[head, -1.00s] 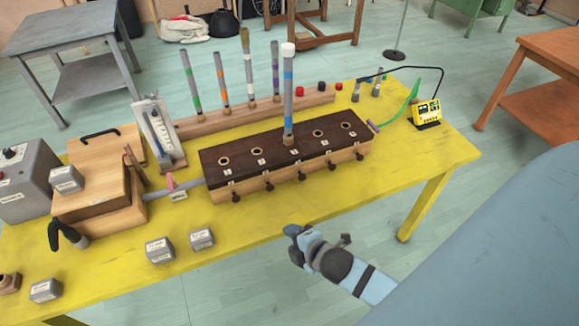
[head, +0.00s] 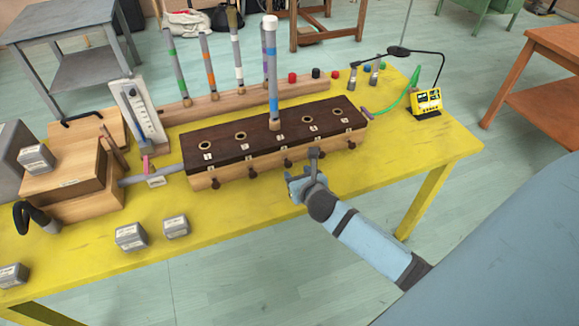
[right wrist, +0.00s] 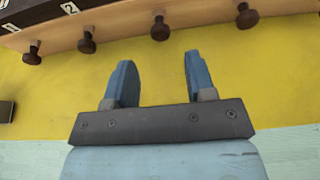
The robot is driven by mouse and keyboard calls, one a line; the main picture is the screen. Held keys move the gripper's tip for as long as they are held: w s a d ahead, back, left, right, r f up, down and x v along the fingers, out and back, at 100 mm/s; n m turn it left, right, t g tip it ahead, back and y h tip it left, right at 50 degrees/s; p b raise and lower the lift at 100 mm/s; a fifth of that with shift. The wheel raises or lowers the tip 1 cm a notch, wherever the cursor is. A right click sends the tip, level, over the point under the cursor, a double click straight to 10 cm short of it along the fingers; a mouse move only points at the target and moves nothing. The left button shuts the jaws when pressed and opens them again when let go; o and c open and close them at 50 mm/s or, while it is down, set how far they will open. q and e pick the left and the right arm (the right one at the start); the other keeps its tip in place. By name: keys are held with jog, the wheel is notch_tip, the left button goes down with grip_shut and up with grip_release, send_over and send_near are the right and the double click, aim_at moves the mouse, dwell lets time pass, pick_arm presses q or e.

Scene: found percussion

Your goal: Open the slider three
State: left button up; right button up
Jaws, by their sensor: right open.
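The dark-topped wooden chest (head: 225,135) lies on the yellow table, with a row of knobs along its front face. The third knob, slider three (head: 287,166), shows in the right wrist view (right wrist: 160,28) ahead of the gap between my fingers and seems pushed in. A grey pipe with blue bands and a white top (head: 271,75) stands upright at the middle hole of the chest. My right gripper (head: 303,172), also in the right wrist view (right wrist: 159,65), is open and empty, just in front of the knobs and apart from the third one. My left gripper is out of view.
The other knobs, such as the second (right wrist: 87,40) and fourth (right wrist: 247,15), sit close on either side. Grey blocks (head: 131,236) lie at the front left. A rack of banded pipes (head: 230,102) stands behind. The yellow table (head: 260,220) is clear in front of the chest.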

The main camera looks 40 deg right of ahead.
aim_at(289, 165)
jog(key=x, duration=0.6)
jog(key=shift+w+d+f+b, duration=0.2)
jog(key=shift+w+b, duration=0.1)
jog(key=shift+w, duration=0.25)
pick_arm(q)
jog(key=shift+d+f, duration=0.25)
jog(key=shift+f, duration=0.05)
